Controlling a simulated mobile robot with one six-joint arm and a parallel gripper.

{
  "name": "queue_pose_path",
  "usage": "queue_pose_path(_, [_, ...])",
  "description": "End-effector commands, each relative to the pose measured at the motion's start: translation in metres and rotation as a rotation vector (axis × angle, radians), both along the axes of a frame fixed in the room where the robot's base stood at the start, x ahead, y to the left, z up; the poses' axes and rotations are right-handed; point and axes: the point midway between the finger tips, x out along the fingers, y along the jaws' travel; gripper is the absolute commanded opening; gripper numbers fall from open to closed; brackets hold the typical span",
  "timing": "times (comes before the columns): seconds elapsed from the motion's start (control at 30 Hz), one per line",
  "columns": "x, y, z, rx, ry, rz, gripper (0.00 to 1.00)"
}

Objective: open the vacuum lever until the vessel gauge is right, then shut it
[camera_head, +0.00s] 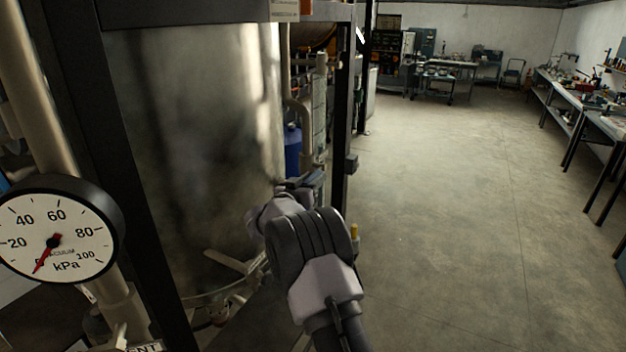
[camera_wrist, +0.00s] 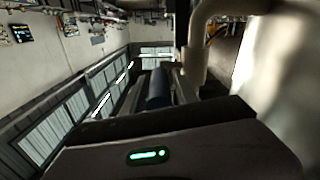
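The round vacuum gauge (camera_head: 55,232) is at the left of the head view, with a white face marked in kPa. Its red needle points down-left, at about the 0 mark. My gripper (camera_head: 303,181) is in front of the large metal vessel (camera_head: 190,140), near its right edge. No lever is clearly labelled vacuum.
A dark frame post (camera_head: 342,120) stands right of the vessel, close to my arm. A pale pipe (camera_head: 303,120) and a blue cylinder (camera_head: 292,150) are behind my gripper. Open floor (camera_head: 450,200) lies right.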

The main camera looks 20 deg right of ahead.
Motion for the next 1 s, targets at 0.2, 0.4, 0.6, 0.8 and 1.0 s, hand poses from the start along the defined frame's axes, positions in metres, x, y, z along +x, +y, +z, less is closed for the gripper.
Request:
queue_pose_path(0.2, [0.0000,0.0002,0.0002,0.000,0.000,0.000,0.00])
queue_pose_path(0.4, [-0.0001,0.0003,0.0002,0.000,0.000,0.000,0.00])
queue_pose_path(0.6, [-0.0001,0.0004,0.0002,0.001,-0.001,0.000,0.00])
queue_pose_path(0.8, [-0.0001,0.0004,0.0002,0.001,-0.001,0.000,0.00])
queue_pose_path(1.0, [-0.0002,0.0004,0.0001,0.001,-0.001,0.000,0.00])
